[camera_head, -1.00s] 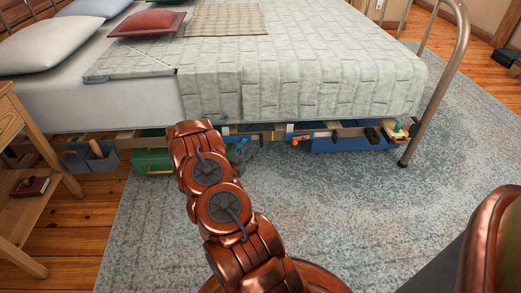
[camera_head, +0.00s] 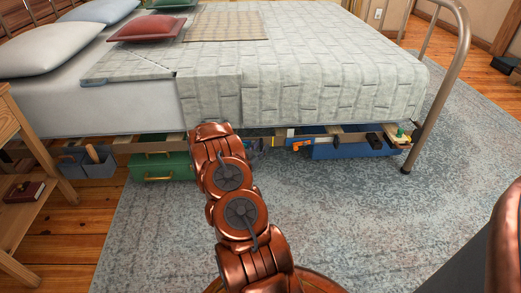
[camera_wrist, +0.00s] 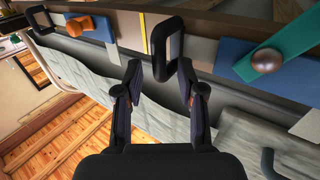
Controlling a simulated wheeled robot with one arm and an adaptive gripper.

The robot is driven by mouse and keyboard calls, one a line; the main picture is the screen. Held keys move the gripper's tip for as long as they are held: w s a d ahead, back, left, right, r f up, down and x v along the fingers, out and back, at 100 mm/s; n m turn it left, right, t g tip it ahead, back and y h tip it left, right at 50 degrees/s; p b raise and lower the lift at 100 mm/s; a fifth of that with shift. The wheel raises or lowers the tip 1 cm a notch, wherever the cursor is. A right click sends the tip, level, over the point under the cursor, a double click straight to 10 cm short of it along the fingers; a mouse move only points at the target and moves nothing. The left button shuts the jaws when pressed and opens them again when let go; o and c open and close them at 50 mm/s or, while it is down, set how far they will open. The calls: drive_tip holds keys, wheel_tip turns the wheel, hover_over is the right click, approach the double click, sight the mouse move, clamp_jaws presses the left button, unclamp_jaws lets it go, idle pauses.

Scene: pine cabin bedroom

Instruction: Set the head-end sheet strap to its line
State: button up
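The bed's long side rail (camera_head: 270,132) runs under the hanging quilt, with small fittings along it. An orange knob (camera_wrist: 80,25) on a blue plate is to the left. A teal bar (camera_wrist: 292,42) with a brown ball (camera_wrist: 266,61) is to the right. In the head view, my arm hides the gripper and part of the rail.
Under the bed are a green case (camera_head: 160,168), grey bins (camera_head: 98,165) and a blue box (camera_head: 345,148). A wooden nightstand (camera_head: 28,190) stands at the left, and a metal bedpost (camera_head: 440,90) at the right. The rug (camera_head: 340,215) in front is clear.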

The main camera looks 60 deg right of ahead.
drive_tip(key=shift+d, duration=0.1)
drive_tip(key=shift+c, duration=0.2)
clamp_jaws()
drive_tip(key=shift+s+f, duration=0.1)
